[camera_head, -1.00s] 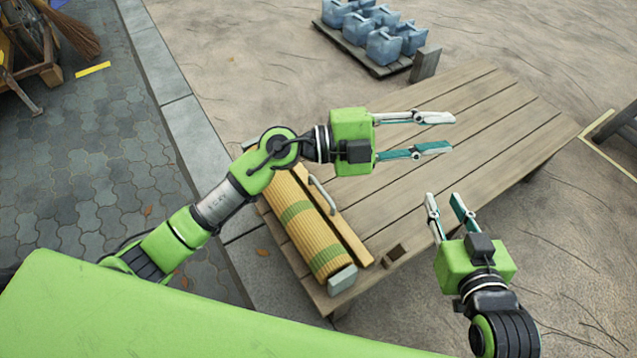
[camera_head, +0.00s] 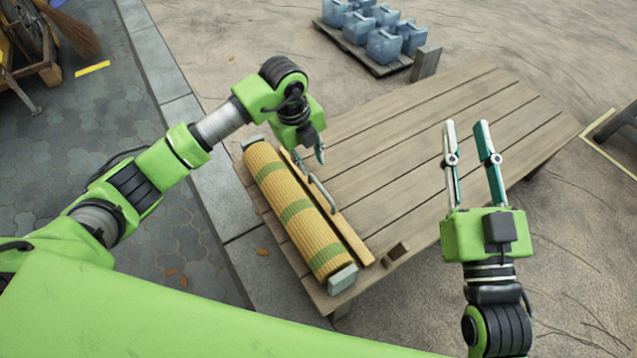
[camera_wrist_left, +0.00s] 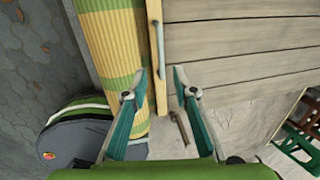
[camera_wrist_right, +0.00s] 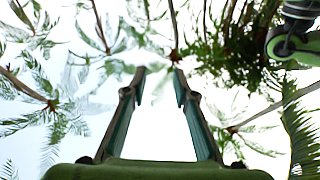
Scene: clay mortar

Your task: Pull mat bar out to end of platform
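A rolled straw mat (camera_head: 293,208) with green bands lies along the near left end of the wooden platform (camera_head: 430,130). A wooden bar (camera_head: 345,235) with a grey metal handle (camera_head: 322,192) lies along the mat's right side. The bar (camera_wrist_left: 155,45) and handle (camera_wrist_left: 159,50) also show in the left wrist view. My left gripper (camera_head: 306,160) points down above the bar's far end; in its wrist view the fingers (camera_wrist_left: 160,82) are open and empty around the bar's line, short of the handle. My right gripper (camera_head: 464,124) is open and empty, pointing upward, over the platform's right side.
A small wooden block or socket (camera_head: 396,253) sits at the platform's near edge. Blue containers (camera_head: 384,45) stand on a pallet behind. A stone curb (camera_head: 185,110) runs at left. Most of the platform top is clear.

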